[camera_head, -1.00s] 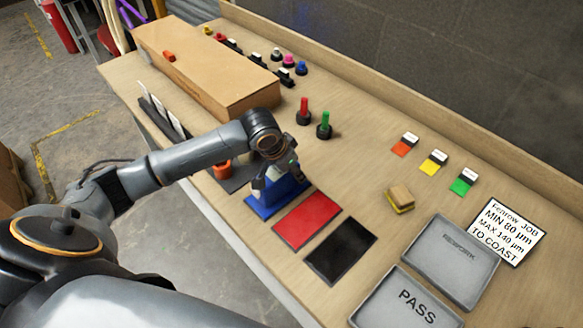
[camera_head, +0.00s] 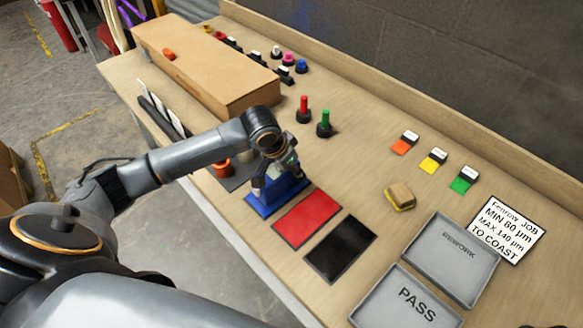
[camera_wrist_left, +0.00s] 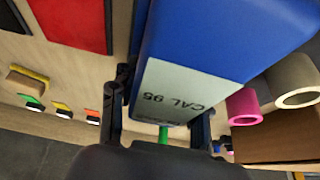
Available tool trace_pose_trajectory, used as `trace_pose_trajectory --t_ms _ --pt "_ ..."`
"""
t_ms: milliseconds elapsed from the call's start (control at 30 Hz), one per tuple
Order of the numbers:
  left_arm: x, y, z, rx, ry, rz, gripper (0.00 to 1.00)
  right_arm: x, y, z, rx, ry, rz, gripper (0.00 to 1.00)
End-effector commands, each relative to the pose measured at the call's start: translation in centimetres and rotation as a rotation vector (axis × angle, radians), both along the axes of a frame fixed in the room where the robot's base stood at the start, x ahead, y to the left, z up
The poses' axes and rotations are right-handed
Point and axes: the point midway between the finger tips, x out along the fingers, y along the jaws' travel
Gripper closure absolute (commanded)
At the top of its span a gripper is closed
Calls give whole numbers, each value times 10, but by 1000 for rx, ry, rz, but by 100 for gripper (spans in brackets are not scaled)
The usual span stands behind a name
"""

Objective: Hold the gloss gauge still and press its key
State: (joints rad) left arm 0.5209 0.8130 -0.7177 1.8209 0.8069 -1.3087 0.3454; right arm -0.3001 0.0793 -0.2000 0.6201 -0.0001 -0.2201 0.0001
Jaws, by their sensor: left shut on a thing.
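The gloss gauge, a blue block with a grey-white end label reading "CAL 95" (camera_wrist_left: 215,45), fills the upper middle of the left wrist view. In the head view it is small and mostly hidden under my left gripper (camera_head: 272,178). My left gripper is shut on the gauge, with one dark finger on each side of its labelled end (camera_wrist_left: 160,120). The gauge is over a blue panel (camera_head: 262,209), next to a red panel (camera_head: 307,218) and a black panel (camera_head: 341,249). I cannot make out the key. My right gripper is not in view.
Grey trays marked REWORK (camera_head: 455,253) and PASS (camera_head: 417,306) lie at the right. A yellow-edged tan block (camera_head: 399,196) lies nearby. Red (camera_head: 304,111) and green (camera_head: 324,124) upright handles stand behind the gauge, near a long cardboard box (camera_head: 205,65).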

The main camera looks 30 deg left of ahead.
Motion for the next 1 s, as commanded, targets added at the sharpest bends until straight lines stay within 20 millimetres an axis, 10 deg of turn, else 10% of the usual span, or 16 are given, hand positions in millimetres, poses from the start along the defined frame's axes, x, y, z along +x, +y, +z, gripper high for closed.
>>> trace_pose_trajectory --t_ms 233,600,1000 --pt "-2 -1 -3 -2 7 -2 100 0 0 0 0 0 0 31" --pt "-2 -1 -3 -1 8 -2 100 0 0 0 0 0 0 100" --pt "-2 -1 -3 -1 9 -2 100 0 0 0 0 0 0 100"
